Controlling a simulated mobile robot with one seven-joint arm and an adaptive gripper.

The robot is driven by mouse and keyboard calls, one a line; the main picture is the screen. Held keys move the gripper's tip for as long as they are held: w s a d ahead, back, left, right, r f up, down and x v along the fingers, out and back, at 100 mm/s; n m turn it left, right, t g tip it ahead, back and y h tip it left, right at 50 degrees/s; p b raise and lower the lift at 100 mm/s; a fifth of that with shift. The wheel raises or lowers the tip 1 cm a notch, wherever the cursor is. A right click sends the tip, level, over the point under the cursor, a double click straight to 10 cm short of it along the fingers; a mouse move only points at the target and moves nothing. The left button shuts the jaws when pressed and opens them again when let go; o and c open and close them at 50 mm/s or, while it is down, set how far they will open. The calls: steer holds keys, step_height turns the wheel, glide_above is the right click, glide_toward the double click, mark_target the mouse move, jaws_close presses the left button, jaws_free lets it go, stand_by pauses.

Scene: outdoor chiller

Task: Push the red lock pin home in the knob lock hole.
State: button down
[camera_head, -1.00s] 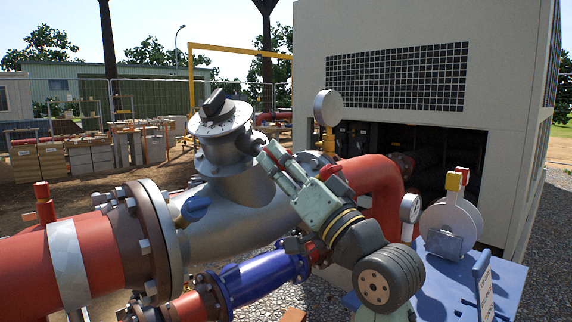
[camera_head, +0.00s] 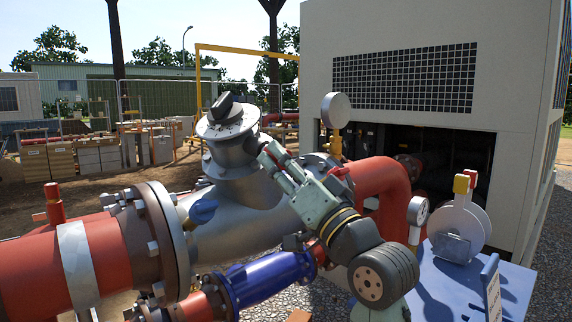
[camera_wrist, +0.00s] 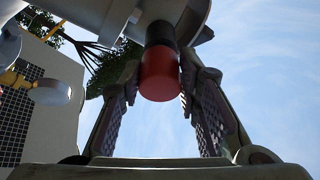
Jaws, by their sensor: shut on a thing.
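The red lock pin (camera_wrist: 159,75) is between the fingers in the wrist view. My gripper (camera_wrist: 160,88) is shut on it. Above its red end a dark section (camera_wrist: 160,34) runs up against grey metal; how deep it sits there cannot be told, and the hole is hidden. In the head view my gripper (camera_head: 268,157) reaches from the right to the side of the grey valve neck (camera_head: 232,158), just below the knob (camera_head: 227,106) with its black handle. The fingers hide the pin there.
A round gauge (camera_head: 335,110) stands right of the gripper. A red pipe (camera_head: 385,180) and a blue pipe section (camera_head: 268,282) lie behind and below the arm. A blue table (camera_head: 450,295) with a round-plated fixture (camera_head: 458,225) is at lower right.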

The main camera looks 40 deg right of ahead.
steer(key=shift+w, duration=0.2)
steer(key=c, duration=1.1)
jaws_free()
steer(key=o, duration=0.5)
steer(key=b+v, duration=0.3)
steer(key=v, duration=0.4)
